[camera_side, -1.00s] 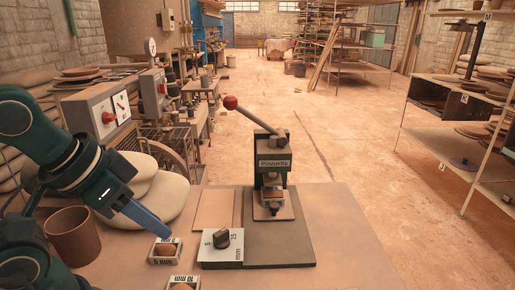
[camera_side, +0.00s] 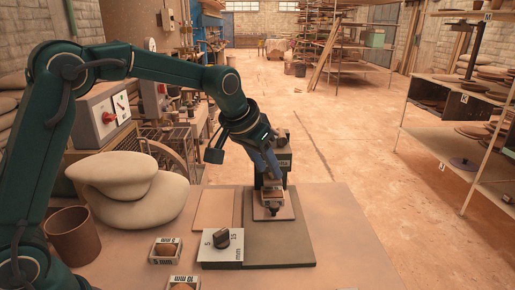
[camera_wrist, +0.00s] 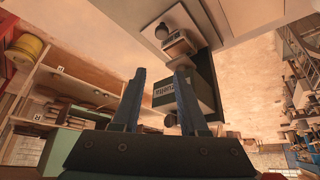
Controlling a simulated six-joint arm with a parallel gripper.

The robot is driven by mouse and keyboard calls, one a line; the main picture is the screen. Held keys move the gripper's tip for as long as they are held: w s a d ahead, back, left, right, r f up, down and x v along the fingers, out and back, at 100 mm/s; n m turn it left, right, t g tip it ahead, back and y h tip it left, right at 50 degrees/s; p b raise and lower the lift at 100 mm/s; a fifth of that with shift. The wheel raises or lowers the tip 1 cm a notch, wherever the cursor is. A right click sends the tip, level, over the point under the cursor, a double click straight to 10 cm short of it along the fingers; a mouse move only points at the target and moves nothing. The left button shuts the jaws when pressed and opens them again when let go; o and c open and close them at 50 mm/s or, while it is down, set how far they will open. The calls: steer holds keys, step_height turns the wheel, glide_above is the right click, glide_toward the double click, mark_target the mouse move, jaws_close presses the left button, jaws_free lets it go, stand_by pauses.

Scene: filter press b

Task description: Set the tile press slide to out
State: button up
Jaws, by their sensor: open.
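The tile press (camera_side: 285,158) stands on a dark base plate (camera_side: 280,245) on the bench. Its slide (camera_side: 272,203) sits low at the front of the press, on a light plate, with a small block on it. My gripper (camera_side: 268,172) is in front of the press body, above the slide, pointing down. In the wrist view my gripper (camera_wrist: 163,85) is open, with the labelled press body (camera_wrist: 180,95) behind and between its fingers. The slide (camera_wrist: 178,45) shows beyond the fingertips in that view. The press lever is hidden behind my arm in the side view.
Small boxes (camera_side: 165,250), a brown pot (camera_side: 74,235) and stacked rounded bags (camera_side: 130,200) are further left. The bench's right side is clear.

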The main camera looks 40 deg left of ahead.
steer(key=g, duration=0.1)
glide_above(274, 205)
steer(key=s, duration=0.2)
step_height(274, 205, down, 6)
steer(key=shift+s+f, duration=0.1)
steer(key=shift+x, duration=2.4)
steer(key=shift+s, duration=0.1)
jaws_close()
